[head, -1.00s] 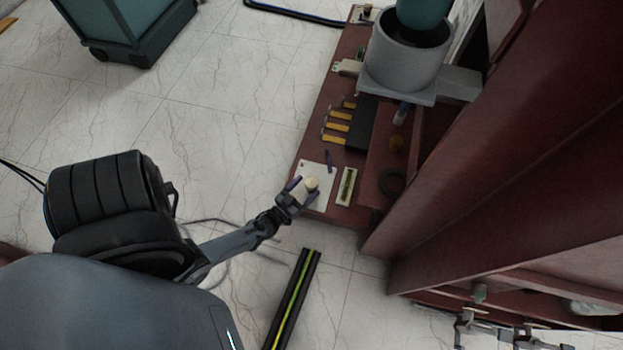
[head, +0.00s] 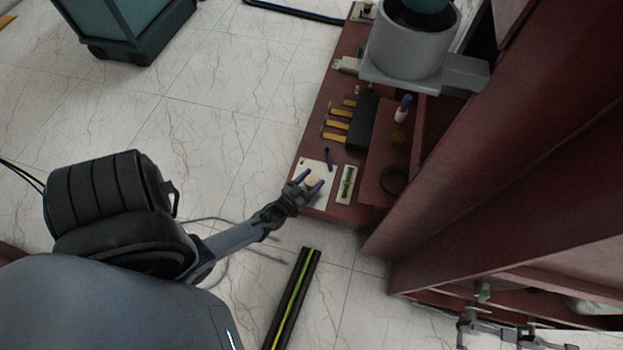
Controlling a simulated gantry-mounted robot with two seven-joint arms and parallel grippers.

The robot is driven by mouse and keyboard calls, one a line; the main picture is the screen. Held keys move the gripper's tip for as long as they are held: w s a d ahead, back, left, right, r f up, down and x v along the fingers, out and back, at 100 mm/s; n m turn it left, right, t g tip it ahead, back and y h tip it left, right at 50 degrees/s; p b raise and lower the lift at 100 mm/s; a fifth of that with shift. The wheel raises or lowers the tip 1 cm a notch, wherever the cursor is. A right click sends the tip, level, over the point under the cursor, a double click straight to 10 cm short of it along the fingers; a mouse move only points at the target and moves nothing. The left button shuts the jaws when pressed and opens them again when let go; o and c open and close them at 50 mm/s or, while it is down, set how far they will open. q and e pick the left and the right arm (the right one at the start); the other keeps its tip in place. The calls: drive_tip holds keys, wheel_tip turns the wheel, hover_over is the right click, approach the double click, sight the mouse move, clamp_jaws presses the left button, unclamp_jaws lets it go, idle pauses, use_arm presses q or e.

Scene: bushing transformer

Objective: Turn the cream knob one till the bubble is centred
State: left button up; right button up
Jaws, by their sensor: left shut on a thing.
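The cream knob (head: 313,181) stands on a white plate (head: 328,168) at the near end of the dark red bench. My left gripper (head: 311,181) is shut on the knob, with its dark fingers on either side of it. Just right of the plate lies a pale-framed level with a green vial (head: 347,184). The bubble is too small to make out. My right gripper (head: 483,330) shows in part at the lower right, away from the knob; its jaws cannot be read.
A row of yellow-and-dark pieces (head: 337,124) stands further along the bench (head: 318,130), below a large grey cylinder (head: 411,45). A dark ring (head: 394,180) lies right of the level. A tall red wall (head: 490,150) closes off the right. Open tiled floor lies left.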

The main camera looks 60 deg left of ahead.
use_arm(q)
drive_tip(key=shift+n+g+y, duration=0.4)
drive_tip(key=shift+n+y, duration=0.3)
drive_tip(key=shift+y, duration=0.2)
drive_tip(key=shift+d+n+g+y, duration=0.1)
drive_tip(key=shift+n+g+y, duration=0.45)
drive_tip(key=shift+y, duration=0.35)
drive_tip(key=shift+n+y, duration=0.25)
drive_tip(key=shift+y, duration=0.05)
drive_tip(key=shift+c, duration=0.2)
drive_tip(key=o, duration=1)
drive_tip(key=shift+c, duration=0.2)
